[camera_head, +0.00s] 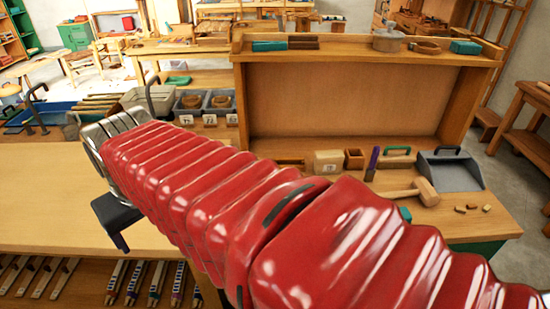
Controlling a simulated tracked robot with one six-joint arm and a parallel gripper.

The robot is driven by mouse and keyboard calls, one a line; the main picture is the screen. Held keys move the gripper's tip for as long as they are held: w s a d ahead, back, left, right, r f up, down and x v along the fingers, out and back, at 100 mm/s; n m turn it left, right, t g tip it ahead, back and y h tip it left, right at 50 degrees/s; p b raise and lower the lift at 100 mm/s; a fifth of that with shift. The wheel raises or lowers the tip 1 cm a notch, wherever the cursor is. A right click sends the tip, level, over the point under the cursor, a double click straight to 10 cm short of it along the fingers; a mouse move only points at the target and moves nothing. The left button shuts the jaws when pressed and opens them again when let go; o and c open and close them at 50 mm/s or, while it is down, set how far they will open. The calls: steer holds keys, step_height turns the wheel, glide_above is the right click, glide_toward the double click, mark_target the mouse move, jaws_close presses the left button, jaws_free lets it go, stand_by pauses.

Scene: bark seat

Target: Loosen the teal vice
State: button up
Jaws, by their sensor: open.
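I cannot make out a teal vice for certain in the head view. My red ribbed arm crosses the picture from the lower right to the left and hides part of the bench. My gripper (114,216) is at the far end of the arm, over the light wooden bench top (45,195). Its dark part shows below the arm's end, and the fingers are mostly hidden. It is open, and nothing shows in it. A small teal piece (405,214) shows beside the wooden mallet (425,191), partly hidden by my arm; I cannot tell what it is.
A wooden shelf unit (345,98) stands at the back of the bench. A grey dustpan (450,172) and small wood bits (473,208) lie at the right. Labelled bins (220,104) stand behind the arm. The bench's left part is mostly clear.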

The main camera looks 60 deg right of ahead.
steer(key=o, duration=0.5)
steer(key=d+m, duration=0.1)
steer(key=d, duration=0.3)
steer(key=d+m+g, duration=0.1)
steer(key=d, duration=0.3)
steer(key=shift+w+d+r, duration=0.1)
steer(key=shift+w+d, duration=0.05)
steer(key=shift+d, duration=0.1)
steer(key=shift+c, duration=0.2)
steer(key=shift+o, duration=0.5)
steer(key=s+d+m+g, duration=0.1)
steer(key=d+m, duration=0.1)
steer(key=d, duration=0.6)
steer(key=shift+s+d+f+m, duration=0.15)
steer(key=shift+s+f+m, duration=0.1)
steer(key=shift+s+m, duration=0.1)
steer(key=s+d+f+m, duration=0.1)
steer(key=s+d, duration=0.2)
steer(key=d, duration=0.2)
steer(key=s+d+f+m+g, duration=0.1)
steer(key=s+d+m, duration=0.1)
steer(key=d, duration=0.3)
steer(key=s+d+f+m+y, duration=0.1)
steer(key=s+d, duration=0.4)
steer(key=d, duration=0.1)
steer(key=shift+g, duration=0.4)
step_height(320, 180, down, 14)
steer(key=shift+r, duration=0.15)
